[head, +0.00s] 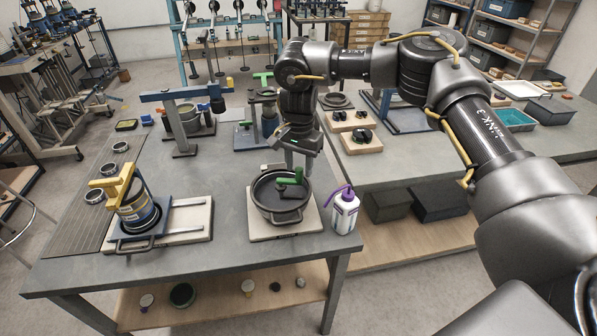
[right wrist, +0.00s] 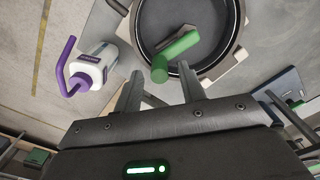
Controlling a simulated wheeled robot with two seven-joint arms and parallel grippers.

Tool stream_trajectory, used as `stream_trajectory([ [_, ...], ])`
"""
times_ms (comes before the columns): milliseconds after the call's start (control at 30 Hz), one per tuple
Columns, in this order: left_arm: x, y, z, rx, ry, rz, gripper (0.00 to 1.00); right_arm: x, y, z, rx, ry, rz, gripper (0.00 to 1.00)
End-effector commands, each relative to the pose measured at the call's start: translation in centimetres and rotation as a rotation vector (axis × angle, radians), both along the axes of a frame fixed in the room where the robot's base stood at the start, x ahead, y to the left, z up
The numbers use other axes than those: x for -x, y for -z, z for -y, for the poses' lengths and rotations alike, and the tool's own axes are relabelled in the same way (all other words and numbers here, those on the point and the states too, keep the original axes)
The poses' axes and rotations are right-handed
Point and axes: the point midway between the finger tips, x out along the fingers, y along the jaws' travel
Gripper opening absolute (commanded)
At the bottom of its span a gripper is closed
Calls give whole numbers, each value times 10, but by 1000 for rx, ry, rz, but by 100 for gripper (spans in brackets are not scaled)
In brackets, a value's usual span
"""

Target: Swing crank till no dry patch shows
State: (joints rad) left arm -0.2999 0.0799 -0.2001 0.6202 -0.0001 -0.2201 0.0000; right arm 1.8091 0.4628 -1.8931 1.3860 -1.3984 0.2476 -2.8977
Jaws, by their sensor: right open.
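A round dark pan (head: 266,207) with side handles sits on a pale board (head: 257,229) near the middle of the bench. A green crank (head: 289,181) lies across the pan, its knob on the side nearest my right gripper. My right gripper (head: 299,162) points down just above and behind the pan's far rim, open and empty. In the right wrist view the green crank (right wrist: 181,47) ends beyond the gap between the fingertips (right wrist: 159,75), apart from them. The pan's inside (right wrist: 185,18) looks evenly dark where visible; I cannot make out a dry patch. My left gripper is out of view.
A white bottle with a purple spout (head: 344,212) stands close right of the pan. A blue press frame (head: 183,120) stands behind. The bench (head: 228,171) between canister and pan is clear.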

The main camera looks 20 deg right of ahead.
Motion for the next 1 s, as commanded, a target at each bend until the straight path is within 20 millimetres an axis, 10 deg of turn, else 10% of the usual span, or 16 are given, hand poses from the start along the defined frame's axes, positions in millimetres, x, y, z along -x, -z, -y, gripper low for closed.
stream_trajectory([
  [400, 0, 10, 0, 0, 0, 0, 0, -1, -75, 0, 2, 0, 4, 40],
  [1000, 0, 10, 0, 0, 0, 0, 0, 0, -85, 0, 1, 0, 1, 40],
])
